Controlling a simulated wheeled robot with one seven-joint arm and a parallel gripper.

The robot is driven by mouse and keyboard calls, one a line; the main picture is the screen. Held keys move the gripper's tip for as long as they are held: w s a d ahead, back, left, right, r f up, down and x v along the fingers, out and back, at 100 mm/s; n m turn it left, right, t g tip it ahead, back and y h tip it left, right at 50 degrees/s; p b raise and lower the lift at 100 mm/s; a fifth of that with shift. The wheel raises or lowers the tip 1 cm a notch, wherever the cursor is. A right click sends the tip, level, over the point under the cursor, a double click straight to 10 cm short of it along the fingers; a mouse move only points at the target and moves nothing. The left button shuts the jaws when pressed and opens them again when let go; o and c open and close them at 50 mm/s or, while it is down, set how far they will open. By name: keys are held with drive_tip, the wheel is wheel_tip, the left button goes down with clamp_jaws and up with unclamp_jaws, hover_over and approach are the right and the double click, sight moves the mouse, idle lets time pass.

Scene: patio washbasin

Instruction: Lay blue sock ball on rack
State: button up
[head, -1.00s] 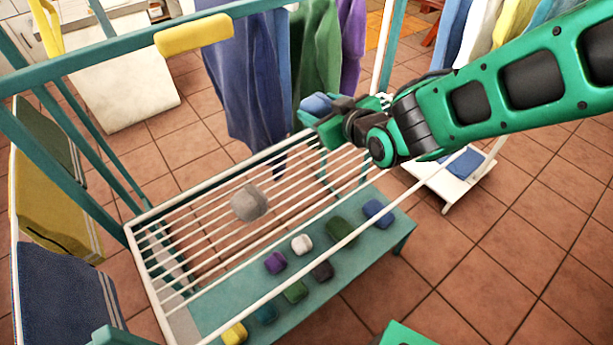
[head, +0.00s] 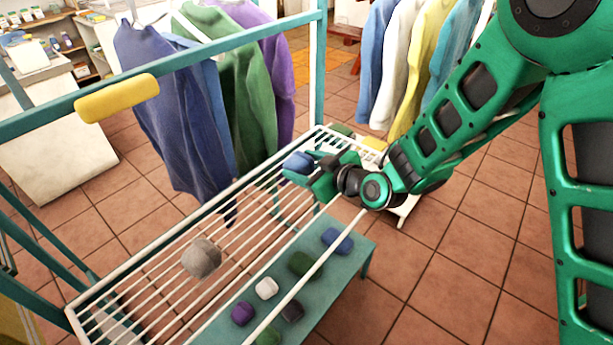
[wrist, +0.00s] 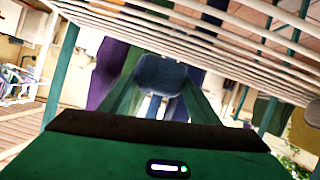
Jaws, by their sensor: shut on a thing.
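My gripper (head: 310,172) is shut on the blue sock ball (head: 298,161), at the far right part of the rack in the head view. In the wrist view the blue sock ball (wrist: 160,74) sits between the two green fingers. The rack (head: 150,292) is a frame of white bars with white rails. The ball appears over or close to the bars; whether it touches them I cannot tell. A grey sock ball (head: 201,258) rests on the rack's bars, left of my gripper.
A teal shelf (head: 340,262) below the rack holds several coloured balls, including a dark blue one (head: 337,240). A teal rail (head: 215,45) with a yellow roll (head: 117,98) crosses above. Shirts (head: 243,90) hang behind. Bars between the grey ball and my gripper are bare.

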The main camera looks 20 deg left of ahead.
drive_tip(key=shift+f, duration=1.85)
drive_tip(key=o, duration=1)
drive_tip(key=shift+s, duration=0.1)
